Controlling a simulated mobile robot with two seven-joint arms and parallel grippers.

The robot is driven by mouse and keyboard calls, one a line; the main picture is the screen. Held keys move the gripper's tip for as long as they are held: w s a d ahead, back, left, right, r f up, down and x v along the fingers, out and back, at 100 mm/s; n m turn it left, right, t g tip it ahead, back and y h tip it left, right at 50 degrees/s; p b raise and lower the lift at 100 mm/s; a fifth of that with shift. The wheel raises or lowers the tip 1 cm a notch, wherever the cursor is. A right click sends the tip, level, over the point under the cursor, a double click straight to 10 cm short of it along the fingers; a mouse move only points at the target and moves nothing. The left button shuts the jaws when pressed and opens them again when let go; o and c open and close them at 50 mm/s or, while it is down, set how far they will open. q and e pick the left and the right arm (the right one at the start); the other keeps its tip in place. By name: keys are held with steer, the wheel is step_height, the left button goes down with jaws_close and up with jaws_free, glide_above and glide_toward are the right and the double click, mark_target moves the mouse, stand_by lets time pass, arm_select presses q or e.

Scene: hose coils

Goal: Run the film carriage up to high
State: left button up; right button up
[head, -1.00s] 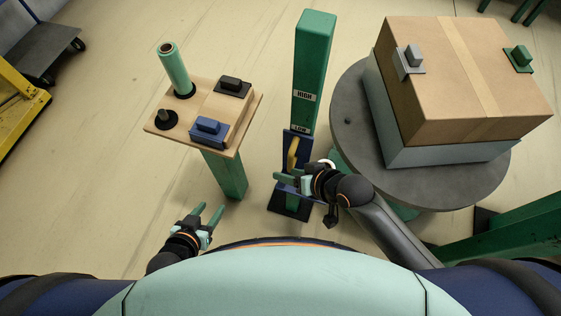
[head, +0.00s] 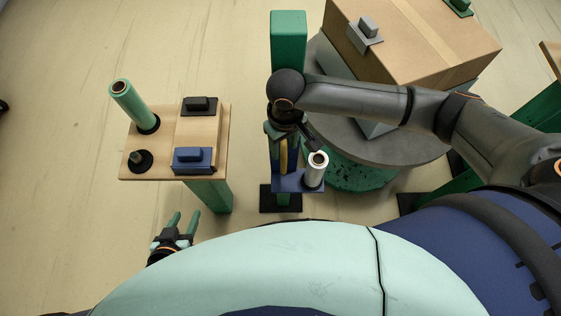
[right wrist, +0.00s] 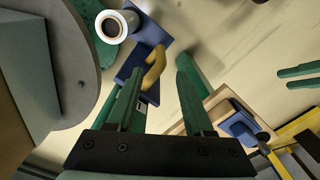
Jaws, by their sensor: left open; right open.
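The film carriage (head: 290,182) is a blue bracket on the green mast (head: 287,38), with an upright yellow handle (head: 284,153) and a pale film roll (head: 315,172) on its shelf. It sits low on the mast; the HIGH and LOW labels are hidden behind my right arm. My right gripper (head: 283,140) is over the carriage, close to the handle. In the right wrist view its fingers (right wrist: 160,72) are apart, with the yellow handle (right wrist: 153,69) showing between and beyond the tips; contact cannot be told. My left gripper (head: 183,222) is open and empty, low at the left.
A wooden stand (head: 217,150) at the left bears a green roll (head: 130,103) and dark and blue blocks. A cardboard box (head: 405,40) sits on a round grey table (head: 390,150) right of the mast. Clear floor lies between stand and mast.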

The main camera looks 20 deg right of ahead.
mark_target(282, 171)
step_height(282, 171, down, 12)
steer(key=shift+s+r+b, duration=0.1)
steer(key=shift+r+b, duration=0.1)
steer(key=shift+b, duration=0.55)
steer(key=shift+a, duration=0.15)
jaws_close()
steer(key=shift+a+r, duration=0.1)
steer(key=shift+a, duration=0.05)
stand_by(0.7)
